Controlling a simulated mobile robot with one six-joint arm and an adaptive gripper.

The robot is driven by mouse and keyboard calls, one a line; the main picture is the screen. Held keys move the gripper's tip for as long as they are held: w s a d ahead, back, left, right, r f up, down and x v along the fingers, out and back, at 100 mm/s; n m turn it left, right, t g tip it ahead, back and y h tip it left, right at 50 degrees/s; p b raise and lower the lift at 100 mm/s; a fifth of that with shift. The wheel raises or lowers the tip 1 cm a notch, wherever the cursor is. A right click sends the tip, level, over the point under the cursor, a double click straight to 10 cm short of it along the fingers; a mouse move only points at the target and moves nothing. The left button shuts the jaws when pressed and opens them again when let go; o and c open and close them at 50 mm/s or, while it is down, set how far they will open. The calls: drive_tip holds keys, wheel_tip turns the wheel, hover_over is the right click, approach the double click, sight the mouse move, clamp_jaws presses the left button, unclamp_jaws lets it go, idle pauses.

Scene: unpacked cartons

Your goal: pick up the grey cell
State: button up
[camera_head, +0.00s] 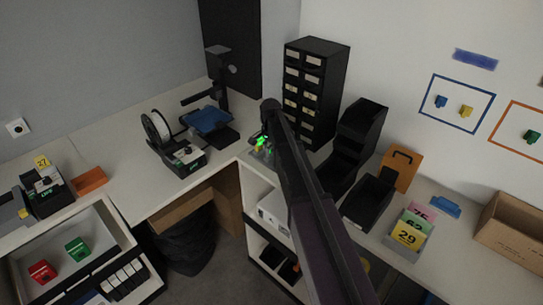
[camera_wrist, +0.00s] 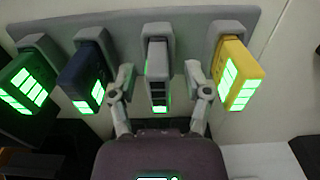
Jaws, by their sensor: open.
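In the wrist view the grey cell (camera_wrist: 157,92) hangs in a holder on a grey rack (camera_wrist: 134,20), with bright green lit bars on its face. My gripper (camera_wrist: 159,70) is open, with one finger on each side of the grey cell. The left finger is between the grey cell and the blue cell (camera_wrist: 84,77). The right finger is close beside the yellow cell (camera_wrist: 234,72). I cannot tell whether either finger touches a cell. In the head view my arm hides the gripper and most of the rack; only some green lights show.
A dark green cell (camera_wrist: 27,80) hangs at the far left of the rack. In the head view a black drawer cabinet (camera_head: 312,90) stands behind my arm, with black bins (camera_head: 358,130) to its right. A blue-topped device (camera_head: 207,120) stands left of the arm.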

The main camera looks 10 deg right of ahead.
idle(0.6)
clamp_jaws()
